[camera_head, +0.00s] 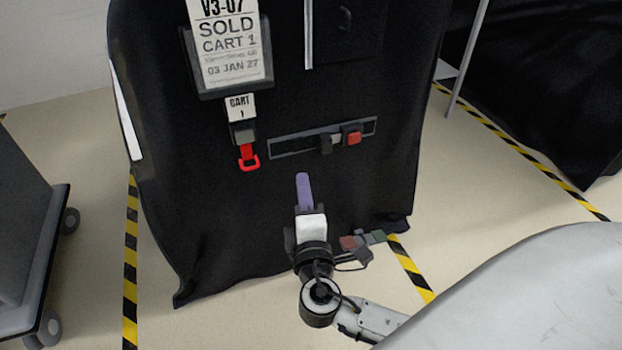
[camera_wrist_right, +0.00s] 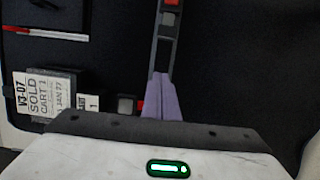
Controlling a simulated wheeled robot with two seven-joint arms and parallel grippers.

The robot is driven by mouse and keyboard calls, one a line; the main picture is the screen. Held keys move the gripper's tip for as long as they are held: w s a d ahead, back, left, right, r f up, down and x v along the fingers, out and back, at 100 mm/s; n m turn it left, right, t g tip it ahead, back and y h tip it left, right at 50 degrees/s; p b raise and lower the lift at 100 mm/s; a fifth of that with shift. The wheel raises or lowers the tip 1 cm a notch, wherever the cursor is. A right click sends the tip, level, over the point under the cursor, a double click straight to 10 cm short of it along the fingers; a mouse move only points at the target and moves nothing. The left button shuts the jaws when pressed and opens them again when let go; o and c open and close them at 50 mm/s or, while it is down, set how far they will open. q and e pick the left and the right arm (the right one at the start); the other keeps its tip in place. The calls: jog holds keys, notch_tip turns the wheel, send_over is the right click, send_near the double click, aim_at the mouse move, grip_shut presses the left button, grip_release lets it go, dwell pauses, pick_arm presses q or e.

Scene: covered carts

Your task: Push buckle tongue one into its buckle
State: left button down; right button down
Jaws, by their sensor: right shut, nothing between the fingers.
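A dark grey strap (camera_head: 290,145) crosses the black cart cover. On it sit a dark block (camera_head: 325,144), a short pale grey piece (camera_head: 337,139) and a red-fronted buckle (camera_head: 351,136); whether the pale piece is a tongue inside the buckle I cannot tell. The strap (camera_wrist_right: 164,50) and a red piece (camera_wrist_right: 171,3) also show in the right wrist view. My right gripper (camera_head: 303,178) is shut and empty, its purple fingers just below the strap in the head view. In the wrist view the fingers (camera_wrist_right: 161,88) overlap the strap's near end; contact is unclear. My left gripper is out of view.
A SOLD CART 1 sign (camera_head: 233,50) and a small tag (camera_head: 240,106) hang above a red loop (camera_head: 248,160). Small coloured blocks (camera_head: 362,240) lie near the cover's lower hem. A grey cart (camera_head: 25,225) stands left. Yellow-black tape (camera_head: 131,240) marks the floor.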

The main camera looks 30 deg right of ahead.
aim_at(325, 143)
jog(key=w+d+b, duration=0.1)
jog(key=w+d, duration=0.2)
jog(key=w+d+b, duration=0.1)
jog(key=w+d, duration=0.3)
jog(key=shift+w+d, duration=0.1)
jog(key=shift+w, duration=0.2)
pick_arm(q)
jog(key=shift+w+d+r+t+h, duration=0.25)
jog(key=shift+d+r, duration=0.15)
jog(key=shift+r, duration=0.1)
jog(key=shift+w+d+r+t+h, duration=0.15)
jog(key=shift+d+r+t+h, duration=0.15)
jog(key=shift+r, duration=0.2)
pick_arm(e)
jog(key=shift+s+d, duration=0.15)
jog(key=shift+d, duration=0.4)
